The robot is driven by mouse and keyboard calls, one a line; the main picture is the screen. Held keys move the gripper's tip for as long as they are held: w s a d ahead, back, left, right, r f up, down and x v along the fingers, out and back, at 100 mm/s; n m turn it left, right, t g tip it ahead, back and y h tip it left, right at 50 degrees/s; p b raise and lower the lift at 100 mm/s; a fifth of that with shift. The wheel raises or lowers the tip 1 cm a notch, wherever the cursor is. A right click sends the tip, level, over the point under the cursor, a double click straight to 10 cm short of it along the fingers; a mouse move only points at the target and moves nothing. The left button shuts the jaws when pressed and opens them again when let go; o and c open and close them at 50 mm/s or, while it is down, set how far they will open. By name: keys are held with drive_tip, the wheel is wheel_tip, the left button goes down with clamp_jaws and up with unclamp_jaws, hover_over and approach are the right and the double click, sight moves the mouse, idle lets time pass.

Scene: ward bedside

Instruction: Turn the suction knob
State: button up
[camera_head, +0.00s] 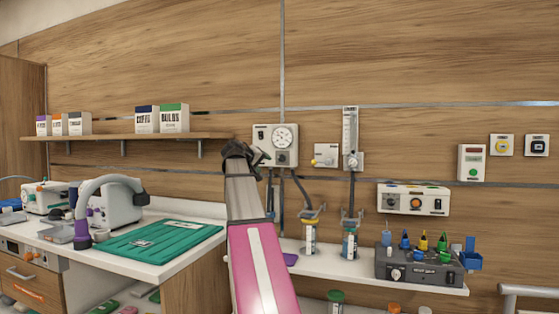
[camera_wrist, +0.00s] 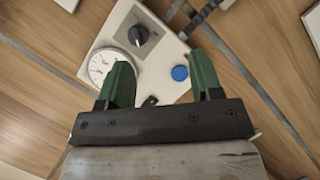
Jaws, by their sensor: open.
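The suction unit is a white wall box (camera_head: 262,133) with a round dial gauge (camera_head: 282,136) and a dark knob (camera_head: 283,157) below the gauge. In the wrist view the black suction knob (camera_wrist: 138,35) sits on the white face, above the gauge (camera_wrist: 102,65) and a blue button (camera_wrist: 180,73). My gripper (camera_wrist: 160,62) is open, with its two green fingers apart and nothing between them. The knob lies beyond the fingertips, nearer the left finger. In the head view my gripper (camera_head: 243,156) is at the box's lower left; its fingers are hard to make out.
A flowmeter (camera_head: 351,135) and a small outlet (camera_head: 326,154) are right of the box. Hoses hang below it to jars (camera_head: 310,236). A shelf (camera_head: 130,136) with boxes is at left, above a counter with a green tray (camera_head: 160,236).

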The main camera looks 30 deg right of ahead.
sight(281, 159)
drive_tip(key=shift+h, duration=0.3)
drive_tip(key=w+d, duration=0.1)
drive_tip(key=d, duration=0.2)
drive_tip(key=w+d, duration=0.1)
drive_tip(key=d, duration=0.3)
drive_tip(key=w+d+r, duration=0.1)
drive_tip(key=d, duration=0.3)
drive_tip(key=shift+w, duration=0.35)
drive_tip(key=c, duration=0.9)
